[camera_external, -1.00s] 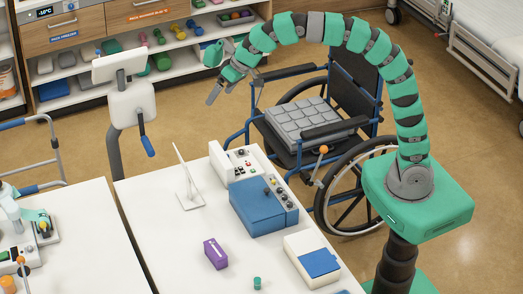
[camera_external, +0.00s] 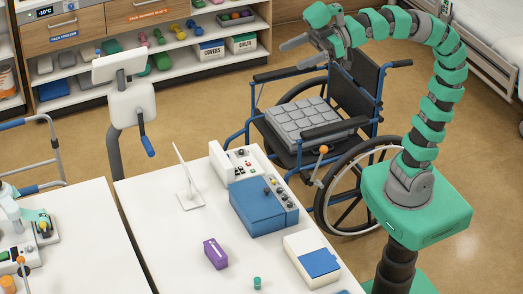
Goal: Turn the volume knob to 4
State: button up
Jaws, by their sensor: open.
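A blue box-shaped device (camera_external: 258,205) stands on the white table, with a grey control strip (camera_external: 281,196) carrying several small dark knobs along its right side. A white panel unit (camera_external: 228,167) with small red and dark controls stands behind it. Which control is the volume knob, and its setting, are too small to tell. My gripper (camera_external: 287,57) is open and empty, high in the air above the wheelchair, its fingers pointing left. It is well apart from both devices.
The wheelchair (camera_external: 335,115) stands just behind the table. On the white table (camera_external: 160,225) are a thin white stand (camera_external: 188,180), a purple box (camera_external: 215,253), a small green cylinder (camera_external: 257,283) and a white box with a blue panel (camera_external: 312,262). The table's left part is clear.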

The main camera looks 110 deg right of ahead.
jog(key=c, duration=0.7)
jog(key=w+d+f+n+g+h+b, duration=0.1)
jog(key=w+d+f+g, duration=0.15)
jog(key=d+f, duration=0.25)
jog(key=w+d+f+g+b, duration=0.1)
jog(key=w+d+f, duration=0.3)
jog(key=d+f, duration=0.2)
jog(key=n+g+y+b, duration=0.3)
jog(key=g+b, duration=0.3)
jog(key=g, duration=0.2)
send_over(241, 150)
jog(key=s+d, duration=0.2)
jog(key=s, duration=0.4)
notch_tip(241, 150, down, 40)
jog(key=f, duration=0.1)
jog(key=shift+n, duration=0.3)
jog(key=x, duration=0.8)
jog(key=w+x, duration=0.1)
jog(key=x, duration=0.4)
jog(key=shift+d, duration=0.1)
